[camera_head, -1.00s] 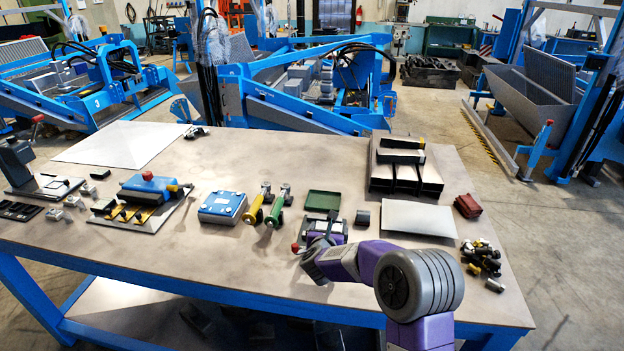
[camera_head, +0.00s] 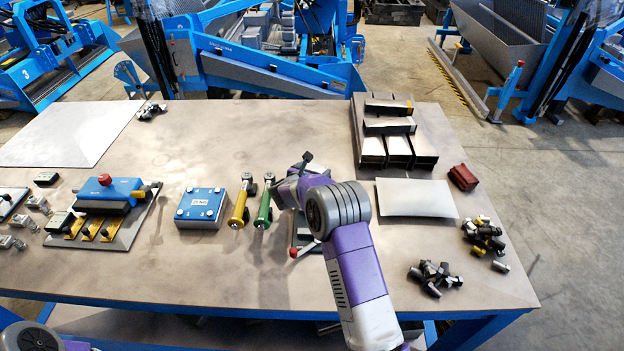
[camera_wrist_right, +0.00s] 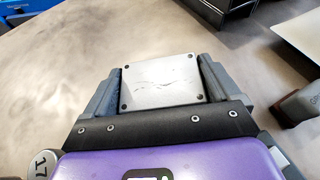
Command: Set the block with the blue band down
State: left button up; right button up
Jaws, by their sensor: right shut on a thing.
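My right gripper (camera_head: 292,188) is over the middle of the table, just right of the green-handled tool, with its arm reaching in from the lower right. In the right wrist view the gripper (camera_wrist_right: 160,85) is shut on a block (camera_wrist_right: 162,82), whose flat grey metal face shows a dark screw at each corner. No blue band shows on that face; the block's sides are hidden between the fingers. In the head view the arm and gripper hide the block. I cannot tell whether it touches the table. My left gripper is out of view.
Left of the gripper stand green-handled (camera_head: 263,212) and yellow-handled (camera_head: 239,208) tools and a blue box (camera_head: 202,205). A red-knobbed lever (camera_head: 293,252) is close below. A silver plate (camera_head: 417,198), dark tubes (camera_head: 398,150) and loose bolts (camera_head: 435,278) lie right. The table (camera_head: 240,135) behind is clear.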

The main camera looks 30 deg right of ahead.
jog(key=shift+w+f, duration=0.15)
jog(key=shift+f, duration=1.65)
jog(key=shift+f+b, duration=0.2)
jog(key=shift+b, duration=0.15)
jog(key=o, duration=1.2)
jog(key=shift+c, duration=0.2)
jog(key=shift+r+p, duration=0.2)
jog(key=shift+p, duration=0.25)
jog(key=v, duration=1.2)
jog(key=shift+f+b, duration=0.2)
jog(key=shift+b, duration=0.2)
